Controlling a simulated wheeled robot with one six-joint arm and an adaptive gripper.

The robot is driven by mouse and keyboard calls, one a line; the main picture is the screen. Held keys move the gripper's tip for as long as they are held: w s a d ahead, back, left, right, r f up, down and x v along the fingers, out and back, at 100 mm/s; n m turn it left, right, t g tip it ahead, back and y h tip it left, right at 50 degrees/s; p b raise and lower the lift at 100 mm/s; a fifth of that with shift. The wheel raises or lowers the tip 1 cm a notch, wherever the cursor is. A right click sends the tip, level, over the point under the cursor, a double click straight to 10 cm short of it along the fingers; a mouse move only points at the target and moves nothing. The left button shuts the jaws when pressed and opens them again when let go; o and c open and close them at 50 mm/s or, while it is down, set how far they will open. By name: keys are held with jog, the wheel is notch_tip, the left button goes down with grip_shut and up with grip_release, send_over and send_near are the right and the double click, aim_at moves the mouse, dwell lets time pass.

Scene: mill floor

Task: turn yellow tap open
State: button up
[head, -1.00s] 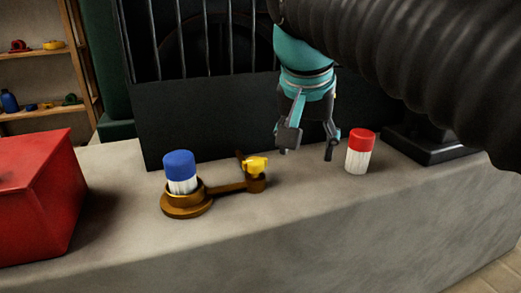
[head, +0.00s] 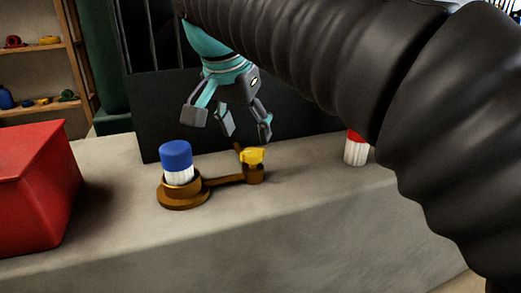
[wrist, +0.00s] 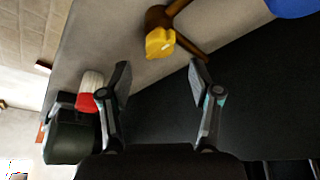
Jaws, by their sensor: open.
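The yellow tap (head: 252,156) sits on the right end of a brown fitting (head: 222,181) on the stone ledge. A blue-capped white cylinder (head: 177,162) stands in the round cup at the fitting's left end. My gripper (head: 232,132) is open and empty, above and behind the fitting, a little left of the tap in the head view. In the wrist view the tap (wrist: 160,42) shows beyond my open fingertips (wrist: 160,72), between them and apart from both. Nothing touches the tap.
A red-capped white cylinder (head: 355,148) stands on the ledge to the right, partly behind my arm. A red box (head: 35,185) stands at the left. A dark panel (head: 290,115) rises behind the ledge. The ledge front is clear.

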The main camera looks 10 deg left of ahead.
aim_at(252, 151)
jog(key=shift+b+x, duration=0.5)
jog(key=shift+x, duration=2.25)
jog(key=c, duration=1.1)
